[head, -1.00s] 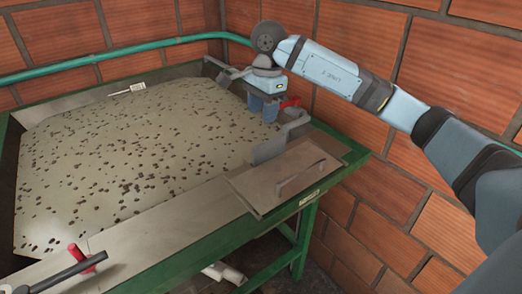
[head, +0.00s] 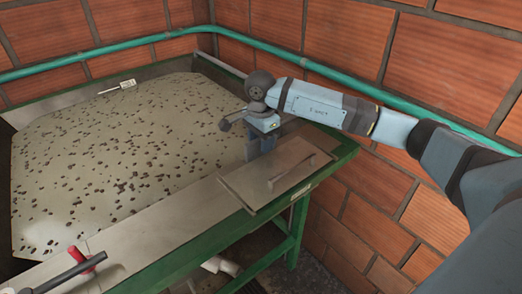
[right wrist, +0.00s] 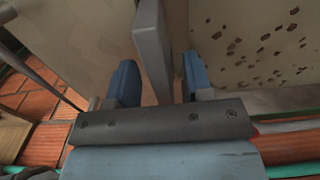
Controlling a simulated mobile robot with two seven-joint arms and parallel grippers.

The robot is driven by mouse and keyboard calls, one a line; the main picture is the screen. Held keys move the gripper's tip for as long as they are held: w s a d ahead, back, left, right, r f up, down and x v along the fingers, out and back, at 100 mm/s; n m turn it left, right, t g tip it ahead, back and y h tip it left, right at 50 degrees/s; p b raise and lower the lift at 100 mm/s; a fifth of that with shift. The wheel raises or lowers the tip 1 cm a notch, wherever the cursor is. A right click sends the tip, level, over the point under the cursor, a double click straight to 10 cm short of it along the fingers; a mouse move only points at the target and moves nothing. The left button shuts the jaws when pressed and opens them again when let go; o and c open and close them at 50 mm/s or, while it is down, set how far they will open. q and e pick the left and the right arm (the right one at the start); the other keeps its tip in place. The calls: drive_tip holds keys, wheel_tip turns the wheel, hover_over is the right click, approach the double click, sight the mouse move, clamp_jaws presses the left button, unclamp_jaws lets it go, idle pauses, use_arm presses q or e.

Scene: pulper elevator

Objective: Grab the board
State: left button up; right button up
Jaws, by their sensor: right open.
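A flat grey-brown board (head: 281,170) with a bar handle (head: 291,176) lies on the right corner of the green-framed table. A narrow upright grey plate (right wrist: 152,45) stands at the tray's edge beside it. My right gripper (head: 262,146) is over that edge, at the board's back left side, and hides most of the plate in the head view. In the right wrist view its two blue fingers (right wrist: 160,80) are apart, one on each side of the plate. I cannot tell whether they touch it. My left gripper is not in view.
A wide tray (head: 120,165) with scattered dark beans fills the table's left. A red-handled black bar (head: 84,258) is at the lower left. A green pipe (head: 350,75) runs along the brick walls close behind my right arm. A small white object (head: 122,86) lies at the tray's back edge.

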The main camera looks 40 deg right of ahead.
drive_tip(key=shift+f, duration=0.7)
clamp_jaws()
drive_tip(key=shift+r, duration=0.15)
